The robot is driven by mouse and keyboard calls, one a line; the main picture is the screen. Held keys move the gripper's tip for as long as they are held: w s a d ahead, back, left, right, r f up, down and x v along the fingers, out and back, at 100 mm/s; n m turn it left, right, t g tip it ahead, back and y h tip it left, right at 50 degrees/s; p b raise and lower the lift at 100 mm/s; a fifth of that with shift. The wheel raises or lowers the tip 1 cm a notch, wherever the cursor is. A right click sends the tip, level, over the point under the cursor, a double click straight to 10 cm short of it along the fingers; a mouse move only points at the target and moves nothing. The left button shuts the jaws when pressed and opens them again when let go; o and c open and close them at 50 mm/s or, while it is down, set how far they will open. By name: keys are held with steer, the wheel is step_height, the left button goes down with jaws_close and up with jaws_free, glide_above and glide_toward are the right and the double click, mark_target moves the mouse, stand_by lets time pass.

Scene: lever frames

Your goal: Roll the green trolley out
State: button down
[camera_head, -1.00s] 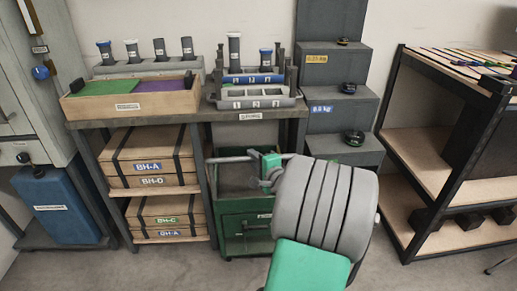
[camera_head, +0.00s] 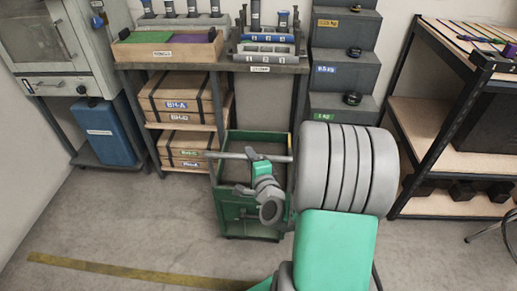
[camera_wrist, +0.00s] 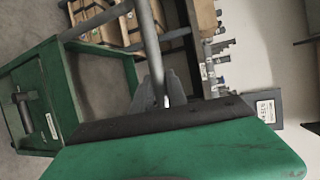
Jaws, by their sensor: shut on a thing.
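The green trolley (camera_head: 250,212) stands on the floor in front of the bench in the head view, clear of the shelf bay behind it. It has an open top tray and a grey handle bar (camera_head: 225,156) across its top. My gripper (camera_head: 254,157) is shut on the handle bar, near its middle. My arm covers the trolley's right side. In the wrist view the trolley (camera_wrist: 35,95) shows at left, and the bar (camera_wrist: 150,45) runs down into my gripper (camera_wrist: 163,98). The fingertips are partly hidden there by my green gripper body.
The bench (camera_head: 285,69) with trays and shelved wooden boxes (camera_head: 182,97) stands behind. Grey steps (camera_head: 338,80) and a shelf rack (camera_head: 420,143) are at right. A blue container (camera_head: 108,132) is at left. The floor in front is open, with a yellow line (camera_head: 140,272).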

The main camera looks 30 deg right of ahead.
steer(key=shift+s+a, duration=0.2)
steer(key=shift+s, duration=0.2)
steer(key=c, duration=1.3)
jaws_free()
steer(key=v, duration=0.7)
steer(key=shift+s+a+r+b, duration=0.1)
steer(key=shift+s+a+b, duration=0.05)
steer(key=shift+s+b, duration=0.2)
